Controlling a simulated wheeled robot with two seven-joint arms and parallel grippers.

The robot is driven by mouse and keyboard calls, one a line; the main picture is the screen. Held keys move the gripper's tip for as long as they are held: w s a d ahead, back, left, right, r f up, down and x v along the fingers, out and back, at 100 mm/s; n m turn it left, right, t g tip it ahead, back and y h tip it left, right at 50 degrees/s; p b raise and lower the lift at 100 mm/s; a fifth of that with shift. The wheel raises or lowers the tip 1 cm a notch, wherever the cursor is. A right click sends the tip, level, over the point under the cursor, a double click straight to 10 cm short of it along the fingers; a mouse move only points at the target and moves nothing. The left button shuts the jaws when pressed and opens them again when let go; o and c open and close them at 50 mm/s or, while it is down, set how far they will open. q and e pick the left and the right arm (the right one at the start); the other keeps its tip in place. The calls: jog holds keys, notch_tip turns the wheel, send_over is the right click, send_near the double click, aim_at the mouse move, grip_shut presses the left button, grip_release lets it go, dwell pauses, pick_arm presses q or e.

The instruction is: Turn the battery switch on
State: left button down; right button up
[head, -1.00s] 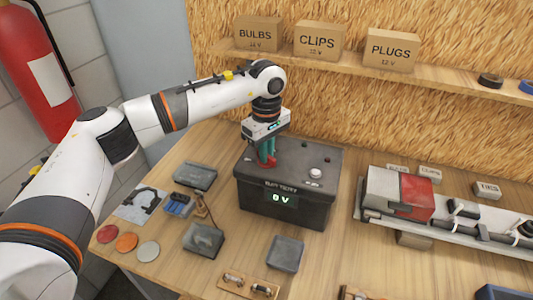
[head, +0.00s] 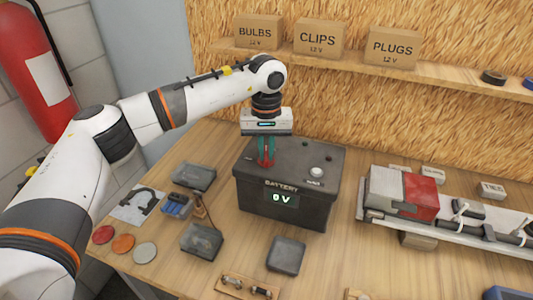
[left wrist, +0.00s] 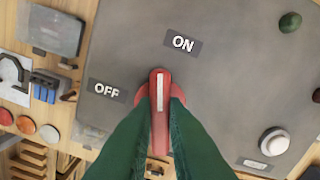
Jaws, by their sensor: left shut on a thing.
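The battery (head: 285,185) is a dark grey box on the bench, and its front display (head: 283,199) reads 0 V. The red battery switch (head: 266,160) is on its top at the left. In the left wrist view the switch handle (left wrist: 160,108) has a white stripe pointing up the picture, between the OFF label (left wrist: 107,91) at left and the ON label (left wrist: 183,42) at upper right. My left gripper (head: 266,152) points down from above, its green fingers shut on the handle and hiding part of it. My right gripper is not in view.
A white button (head: 316,171) sits on the battery top at right. Small trays (head: 202,239) and coloured discs (head: 123,243) lie to the left. A red and grey assembly (head: 402,193) stands at right. A shelf with labelled boxes (head: 319,38) is behind.

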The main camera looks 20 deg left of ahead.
pick_arm(q)
jog(key=shift+m, duration=0.8)
jog(key=m, duration=0.3)
jog(key=shift+b, duration=0.3)
jog(key=c, duration=1.4)
grip_release()
jog(key=shift+o, duration=0.2)
jog(key=shift+r+p, duration=1.75)
jog(key=shift+r, duration=1.25)
